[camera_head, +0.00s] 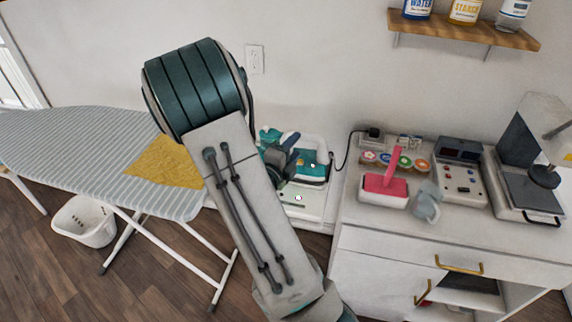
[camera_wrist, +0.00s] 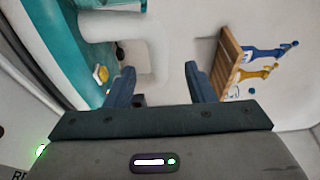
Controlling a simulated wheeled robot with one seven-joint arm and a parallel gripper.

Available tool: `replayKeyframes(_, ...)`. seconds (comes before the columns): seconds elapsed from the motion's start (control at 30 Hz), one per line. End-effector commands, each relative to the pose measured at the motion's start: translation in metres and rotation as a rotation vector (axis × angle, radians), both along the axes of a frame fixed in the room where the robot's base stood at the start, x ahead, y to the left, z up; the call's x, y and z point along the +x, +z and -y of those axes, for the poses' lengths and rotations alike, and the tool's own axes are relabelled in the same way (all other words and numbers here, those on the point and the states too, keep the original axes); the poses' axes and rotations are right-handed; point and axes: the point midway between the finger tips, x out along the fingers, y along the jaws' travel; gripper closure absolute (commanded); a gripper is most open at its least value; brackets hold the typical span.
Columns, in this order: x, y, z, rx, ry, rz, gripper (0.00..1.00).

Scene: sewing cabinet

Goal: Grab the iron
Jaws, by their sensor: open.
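The teal and white iron (camera_head: 316,172) sits on a white base (camera_head: 310,203) between the ironing board and the cabinet. My gripper (camera_head: 287,155) is at its left side in the head view, and my arm hides part of it. In the wrist view my gripper (camera_wrist: 158,70) has its two blue fingers apart. The iron's teal body (camera_wrist: 75,45) fills the left of that view. A white part lies just past the fingers; I cannot tell whether they touch it.
The ironing board (camera_head: 60,150) with a yellow cloth (camera_head: 160,165) stands left. The white cabinet (camera_head: 400,245) at right holds a pink-handled item (camera_head: 385,188), a grey mug (camera_head: 427,203) and machines. A wooden shelf (camera_head: 470,32) with bottles is above. A white basket (camera_head: 85,225) is on the floor.

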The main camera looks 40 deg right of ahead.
Motion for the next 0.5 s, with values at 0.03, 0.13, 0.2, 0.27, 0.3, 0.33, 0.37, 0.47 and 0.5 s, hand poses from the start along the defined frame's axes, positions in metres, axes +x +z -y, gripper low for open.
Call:
replayKeyframes(0.03, 0.003, 0.002, 0.011, -0.001, -0.006, 0.0, 0.51)
replayKeyframes(0.13, 0.01, 0.002, 0.023, -0.001, -0.004, 0.0, 0.51)
replayKeyframes(0.2, 0.012, 0.002, 0.028, 0.001, -0.002, 0.0, 0.51)
replayKeyframes(0.27, 0.014, 0.002, 0.031, 0.001, -0.002, 0.0, 0.51)
replayKeyframes(0.3, 0.015, 0.002, 0.032, 0.0, -0.001, 0.001, 0.51)
replayKeyframes(0.33, 0.016, 0.002, 0.034, 0.0, -0.001, 0.001, 0.51)
replayKeyframes(0.37, 0.018, 0.002, 0.036, 0.0, -0.001, 0.001, 0.51)
replayKeyframes(0.47, 0.025, 0.002, 0.048, 0.0, -0.004, 0.001, 0.51)
replayKeyframes(0.5, 0.029, 0.001, 0.054, 0.0, -0.003, 0.001, 0.51)
